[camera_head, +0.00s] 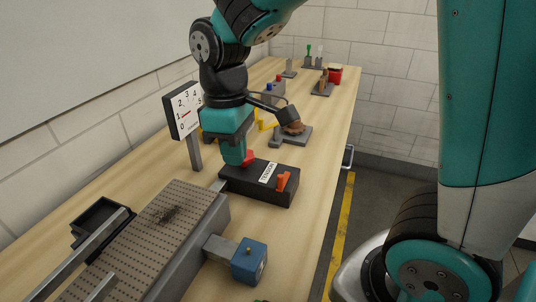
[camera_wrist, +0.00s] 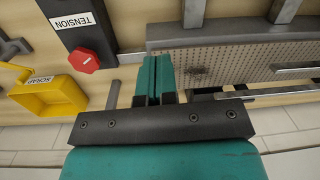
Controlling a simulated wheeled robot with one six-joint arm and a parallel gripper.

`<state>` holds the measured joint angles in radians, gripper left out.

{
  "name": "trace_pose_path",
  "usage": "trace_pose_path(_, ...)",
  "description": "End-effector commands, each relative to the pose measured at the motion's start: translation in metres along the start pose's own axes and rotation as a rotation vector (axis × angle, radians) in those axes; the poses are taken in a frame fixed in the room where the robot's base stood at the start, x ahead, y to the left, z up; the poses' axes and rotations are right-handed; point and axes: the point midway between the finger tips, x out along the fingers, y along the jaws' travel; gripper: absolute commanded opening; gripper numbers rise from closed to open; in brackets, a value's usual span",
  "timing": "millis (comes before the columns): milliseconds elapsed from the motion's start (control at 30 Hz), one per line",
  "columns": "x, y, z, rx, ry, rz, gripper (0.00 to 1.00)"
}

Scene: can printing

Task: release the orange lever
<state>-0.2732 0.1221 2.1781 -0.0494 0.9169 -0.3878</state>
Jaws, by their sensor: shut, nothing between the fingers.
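The orange lever (camera_head: 282,181) stands up from the right end of a black box labelled TENSION (camera_head: 256,190) in the head view. My gripper (camera_head: 238,161) is shut and empty, pointing down by the left end of that box, to the left of the lever and apart from it. A red knob (camera_head: 249,157) shows beside my fingers, at that end of the box. In the wrist view my shut fingers (camera_wrist: 154,60) lie to the right of the red knob (camera_wrist: 84,61). The lever is outside the wrist view.
A perforated plate (camera_head: 150,225) with a dark smudge lies in front of the box. A blue block (camera_head: 249,262) sticks out at its right. A dial gauge (camera_head: 183,110) stands behind at left. A yellow SCRAP bin (camera_wrist: 62,98) shows in the wrist view. Bare bench lies right of the box.

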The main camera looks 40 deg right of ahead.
Motion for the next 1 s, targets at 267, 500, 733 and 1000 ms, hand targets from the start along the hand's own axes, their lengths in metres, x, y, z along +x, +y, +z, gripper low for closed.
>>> trace_pose_path(267,-0.001,0.080,-0.038,-0.029,-0.272,0.065,0.00)
trace_pose_path(500,0.006,0.093,-0.043,-0.031,-0.327,0.067,0.00)
trace_pose_path(733,0.007,0.093,-0.042,-0.030,-0.326,0.067,0.00)
trace_pose_path(1000,0.031,0.095,-0.033,-0.030,-0.329,0.065,0.00)
